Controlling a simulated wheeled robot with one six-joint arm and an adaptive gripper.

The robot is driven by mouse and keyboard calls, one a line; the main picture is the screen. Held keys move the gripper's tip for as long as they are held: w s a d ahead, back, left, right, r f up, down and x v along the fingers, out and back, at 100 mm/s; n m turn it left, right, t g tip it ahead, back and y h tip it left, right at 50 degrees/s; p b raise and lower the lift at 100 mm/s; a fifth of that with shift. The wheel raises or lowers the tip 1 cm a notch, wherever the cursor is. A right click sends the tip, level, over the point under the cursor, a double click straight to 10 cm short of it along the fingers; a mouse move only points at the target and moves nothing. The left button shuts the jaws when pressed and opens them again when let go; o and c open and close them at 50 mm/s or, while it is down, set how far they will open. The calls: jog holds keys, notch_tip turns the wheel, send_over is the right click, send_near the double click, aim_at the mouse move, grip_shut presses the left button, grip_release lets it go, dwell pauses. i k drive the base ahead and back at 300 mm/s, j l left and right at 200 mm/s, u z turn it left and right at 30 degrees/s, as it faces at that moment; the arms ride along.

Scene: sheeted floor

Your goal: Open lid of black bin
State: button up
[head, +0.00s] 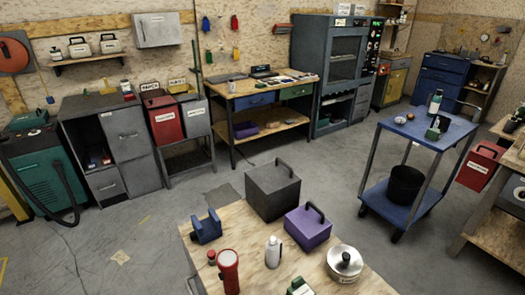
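A dark grey-black box-shaped bin (272,195) stands at the far edge of the plywood worktable in the head view. Its flat lid (272,177) lies shut on top and carries a raised black handle (287,167). The inside of the bin is hidden. A round black bucket (405,185) on the blue cart's lower shelf is another dark container; I cannot make out a lid on it. My gripper is not in view.
The plywood table (255,235) also holds a purple handled box (307,228), a blue bracket (206,227), a red flashlight (229,270), a white bottle (273,252) and a steel pot (344,263). Bare floor (335,165) separates it from the blue cart (440,133).

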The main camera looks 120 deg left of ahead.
aim_at(273, 177)
jog(key=k+j+u, duration=0.35)
jog(key=k+j, duration=0.35)
jog(key=k, duration=0.35)
jog(key=k+j+u, duration=0.35)
jog(key=k+j, duration=0.6)
jog(key=u, duration=0.8)
jog(key=l+u, duration=0.6)
jog(key=u, duration=0.25)
jog(key=l+u, duration=0.4)
jog(key=l, duration=0.35)
